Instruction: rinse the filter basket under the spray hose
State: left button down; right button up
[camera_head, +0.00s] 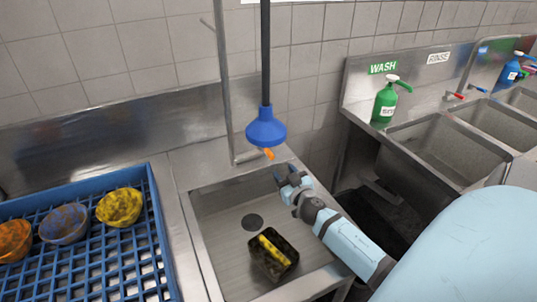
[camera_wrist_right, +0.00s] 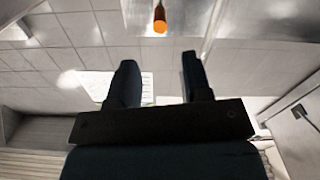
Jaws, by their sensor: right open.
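The filter basket (camera_head: 275,258) is a dark rectangular container with yellow grime on it. It sits in the sink basin (camera_head: 225,228), below and left of my right gripper, near the round drain. The spray hose ends in a blue bell-shaped head (camera_head: 266,127) with a small orange part (camera_head: 268,153) under it, hanging above the sink. The orange part also shows at the top of the right wrist view (camera_wrist_right: 160,19). My right gripper (camera_head: 285,172) is open and empty, just below and right of the orange part, with a gap between them. My left gripper is not in view.
A blue rack (camera_head: 165,255) with several dirty bowls stands left of the sink. At the right are wash and rinse basins (camera_head: 440,150), a green spray bottle (camera_head: 386,102) and a blue bottle (camera_head: 510,73). A metal pipe rises behind the sink.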

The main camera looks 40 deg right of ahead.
aim_at(270, 152)
jog(key=p+x, duration=0.1)
jog(key=x, duration=1)
jog(key=shift+w+f, duration=0.1)
grip_shut()
